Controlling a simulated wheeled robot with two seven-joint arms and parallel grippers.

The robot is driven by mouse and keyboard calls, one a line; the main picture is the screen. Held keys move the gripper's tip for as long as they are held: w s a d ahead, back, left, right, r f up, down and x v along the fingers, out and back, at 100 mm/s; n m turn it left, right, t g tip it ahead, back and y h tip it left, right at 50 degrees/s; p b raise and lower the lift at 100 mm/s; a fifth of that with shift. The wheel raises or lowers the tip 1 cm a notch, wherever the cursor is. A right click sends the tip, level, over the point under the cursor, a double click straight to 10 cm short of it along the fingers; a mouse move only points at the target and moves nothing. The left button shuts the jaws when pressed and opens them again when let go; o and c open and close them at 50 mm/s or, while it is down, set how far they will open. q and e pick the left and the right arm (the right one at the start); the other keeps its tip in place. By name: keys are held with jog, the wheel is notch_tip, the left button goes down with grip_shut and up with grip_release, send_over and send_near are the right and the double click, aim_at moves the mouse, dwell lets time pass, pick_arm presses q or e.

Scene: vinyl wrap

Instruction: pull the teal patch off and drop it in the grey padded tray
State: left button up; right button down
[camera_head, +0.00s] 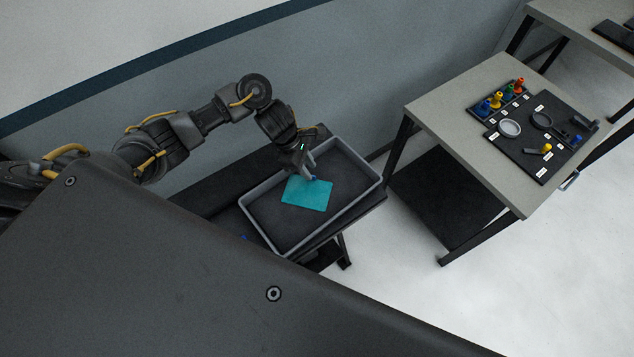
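The teal patch (306,195) shows as a flat four-sided sheet within the outline of the grey padded tray (361,198), against its dark padding. My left gripper (311,177) points down over the tray, its blue-tipped finger at the patch's upper edge. I cannot tell whether the fingers pinch that edge or only stand beside it, or whether the patch rests on the padding or hangs just above it. My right gripper is not in view.
The tray stands on a dark bench (215,190) beside a grey wall. To the right, a grey table (465,140) holds a row of coloured pieces (503,93) and a black board (535,155) with small parts. White floor lies between.

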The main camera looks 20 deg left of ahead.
pick_arm(q)
jog(key=w+b+v, duration=0.1)
jog(key=v, duration=0.9)
jog(key=shift+s+a+r, duration=0.2)
jog(key=shift+s+r, duration=0.15)
jog(key=shift+s, duration=0.15)
jog(key=shift+d, duration=0.1)
